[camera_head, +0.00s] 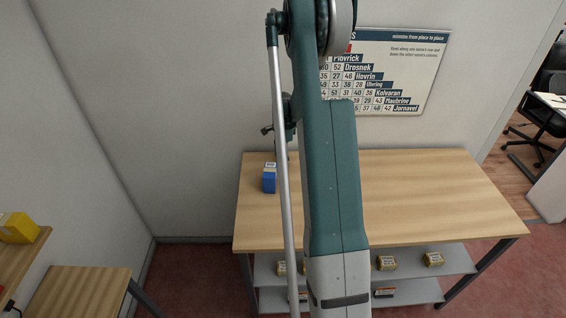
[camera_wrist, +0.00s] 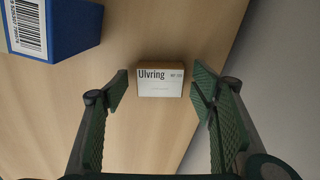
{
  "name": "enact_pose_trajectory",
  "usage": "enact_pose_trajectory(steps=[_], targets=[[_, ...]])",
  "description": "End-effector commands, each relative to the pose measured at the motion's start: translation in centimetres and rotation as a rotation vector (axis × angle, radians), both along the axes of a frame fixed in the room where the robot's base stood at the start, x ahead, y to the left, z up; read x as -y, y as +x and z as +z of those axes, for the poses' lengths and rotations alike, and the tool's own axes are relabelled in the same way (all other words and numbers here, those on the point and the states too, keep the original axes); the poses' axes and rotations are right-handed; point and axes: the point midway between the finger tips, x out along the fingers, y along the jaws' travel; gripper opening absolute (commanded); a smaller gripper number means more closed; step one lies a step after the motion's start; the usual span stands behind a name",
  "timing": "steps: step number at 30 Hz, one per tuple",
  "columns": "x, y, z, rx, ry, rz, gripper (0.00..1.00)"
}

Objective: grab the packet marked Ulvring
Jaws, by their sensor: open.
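The packet marked Ulvring (camera_wrist: 160,82) is a small box with a white label, lying on the wooden table top. In the wrist view it sits just beyond my fingertips, roughly centred between them. My gripper (camera_wrist: 160,88) is open, with one green-padded finger on each side and nothing between the pads. I cannot tell any contact with the packet. In the head view my arm hides the packet, and only part of my gripper (camera_head: 280,140) shows beside the arm.
A blue box with a barcode label (camera_wrist: 60,28) stands left of the packet; it also shows in the head view (camera_head: 269,181). The wooden table (camera_head: 430,195) is clear on its right side. Shelves below hold several yellow packets (camera_head: 387,263). A wall (camera_wrist: 270,70) rises close on the packet's right.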

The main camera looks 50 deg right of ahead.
Motion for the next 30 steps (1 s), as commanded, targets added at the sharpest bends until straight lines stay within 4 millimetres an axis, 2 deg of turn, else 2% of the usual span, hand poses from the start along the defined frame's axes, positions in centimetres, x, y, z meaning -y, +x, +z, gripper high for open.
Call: enact_pose_trajectory(steps=[8, 16, 30], targets=[[0.00, 0.00, 0.02, 0.000, 0.000, 0.000, 0.57], [0.01, 0.01, 0.02, 0.000, 0.000, 0.000, 0.26], [0.01, 0.02, 0.64, 0.000, 0.000, 0.000, 0.26]])
